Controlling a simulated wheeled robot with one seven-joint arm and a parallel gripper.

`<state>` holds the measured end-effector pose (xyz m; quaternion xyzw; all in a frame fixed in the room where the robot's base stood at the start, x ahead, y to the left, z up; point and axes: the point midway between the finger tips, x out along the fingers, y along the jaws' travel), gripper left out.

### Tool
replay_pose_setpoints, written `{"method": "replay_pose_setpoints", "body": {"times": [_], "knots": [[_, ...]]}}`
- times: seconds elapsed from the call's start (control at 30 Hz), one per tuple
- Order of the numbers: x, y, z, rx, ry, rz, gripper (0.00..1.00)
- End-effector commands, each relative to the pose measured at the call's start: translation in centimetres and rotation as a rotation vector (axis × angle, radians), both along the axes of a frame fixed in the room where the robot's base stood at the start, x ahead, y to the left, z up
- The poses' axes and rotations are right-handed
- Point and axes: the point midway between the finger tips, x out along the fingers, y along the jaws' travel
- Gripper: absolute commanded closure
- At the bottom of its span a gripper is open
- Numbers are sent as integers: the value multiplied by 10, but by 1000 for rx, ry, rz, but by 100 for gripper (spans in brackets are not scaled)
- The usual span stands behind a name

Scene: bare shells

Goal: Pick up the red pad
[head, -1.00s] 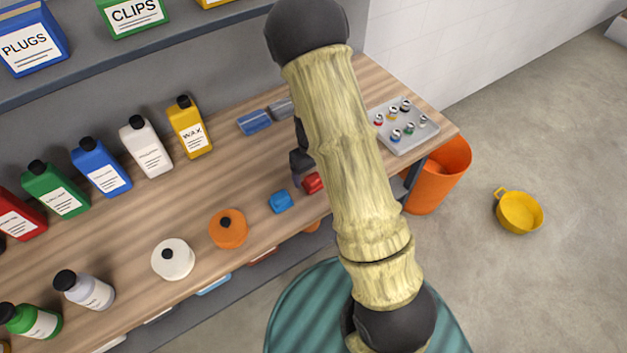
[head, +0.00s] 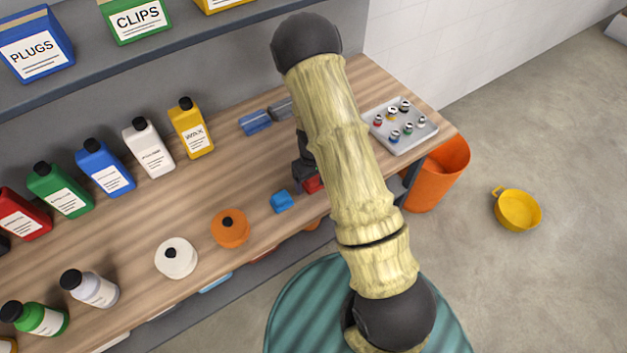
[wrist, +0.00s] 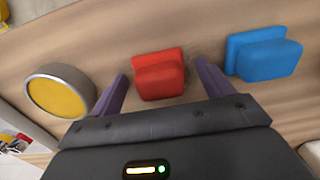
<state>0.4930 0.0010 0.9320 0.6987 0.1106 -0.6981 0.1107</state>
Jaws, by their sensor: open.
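The red pad (wrist: 158,75) lies on the wooden workbench in the wrist view, a block with a raised ridge. My gripper (wrist: 162,82) is open, with one purple finger to the left of the pad and one to its right. There is a gap between the pad and each finger. In the head view only a small part of the red pad (head: 313,184) shows beside my arm, which hides the rest and most of my gripper.
A blue pad (wrist: 264,54) lies close to the right of my right finger. A round tin with a yellow top (wrist: 58,91) stands left of my left finger. A grey tray of small parts (head: 401,125) and an orange bin (head: 440,175) are farther right.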

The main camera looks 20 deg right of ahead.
Motion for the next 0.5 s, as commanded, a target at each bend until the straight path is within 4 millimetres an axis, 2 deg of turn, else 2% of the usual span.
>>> {"method": "replay_pose_setpoints", "body": {"times": [0.37,0.5], "knots": [[0,0,0,0,1,0,22],[0,0,0,0,1,0,49]]}}
